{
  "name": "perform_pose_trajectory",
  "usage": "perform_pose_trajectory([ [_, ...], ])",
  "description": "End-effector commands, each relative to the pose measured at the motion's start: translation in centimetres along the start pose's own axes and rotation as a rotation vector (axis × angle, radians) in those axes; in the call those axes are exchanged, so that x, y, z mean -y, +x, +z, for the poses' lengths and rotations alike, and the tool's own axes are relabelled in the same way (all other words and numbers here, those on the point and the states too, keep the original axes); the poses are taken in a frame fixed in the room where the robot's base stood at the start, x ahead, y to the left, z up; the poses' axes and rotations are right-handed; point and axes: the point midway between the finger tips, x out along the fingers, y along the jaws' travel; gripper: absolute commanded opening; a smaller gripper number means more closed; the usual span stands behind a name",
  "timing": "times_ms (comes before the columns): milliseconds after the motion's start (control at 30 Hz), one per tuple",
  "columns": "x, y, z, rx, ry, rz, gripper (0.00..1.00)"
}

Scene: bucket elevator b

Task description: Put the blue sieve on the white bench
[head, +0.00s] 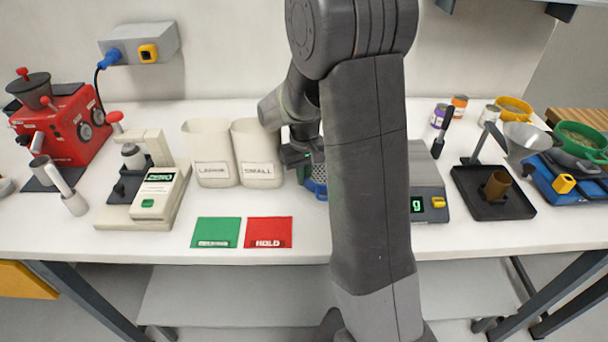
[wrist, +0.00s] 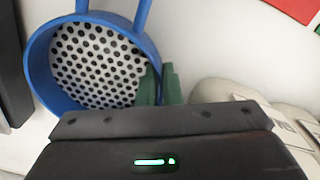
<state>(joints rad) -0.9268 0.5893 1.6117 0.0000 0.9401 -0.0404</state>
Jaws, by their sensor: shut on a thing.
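The blue sieve (wrist: 52,75) shows in the wrist view as a blue ring around a white plate with round black holes. My gripper (wrist: 160,88) is shut on the sieve's rim at its right side. In the head view the sieve (head: 318,188) shows only in part, beside my arm and right of the SMALL bin. My gripper (head: 298,155) is there partly hidden by my own arm. The white bench (head: 150,235) runs across the head view. I cannot tell whether the sieve touches the bench.
Two cream bins, LARGE (head: 208,150) and SMALL (head: 258,150), stand left of the sieve. A green card (head: 215,230) and a red HOLD card (head: 268,230) lie in front. A scale (head: 428,195) stands to the right, partly behind my arm. Bare bench lies along the front edge.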

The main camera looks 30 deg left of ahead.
Motion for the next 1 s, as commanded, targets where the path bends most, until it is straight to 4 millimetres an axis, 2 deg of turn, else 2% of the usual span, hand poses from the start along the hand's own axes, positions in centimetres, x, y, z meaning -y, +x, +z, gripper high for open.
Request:
perform_pose_trajectory([
  [33, 0.0, 0.3, 0.0, 0.000, 0.000, 0.000, 0.00],
  [167, 0.0, 0.2, 0.0, 0.000, 0.000, 0.000, 0.27],
  [433, 0.0, 0.1, 0.0, 0.000, 0.000, 0.000, 0.27],
  [567, 0.0, -0.6, 0.0, -0.002, 0.000, 0.000, 0.27],
  [667, 0.0, -2.1, -0.1, -0.003, 0.000, 0.000, 0.27],
  [1000, 0.0, -9.3, -0.1, -0.004, 0.000, 0.000, 0.27],
])
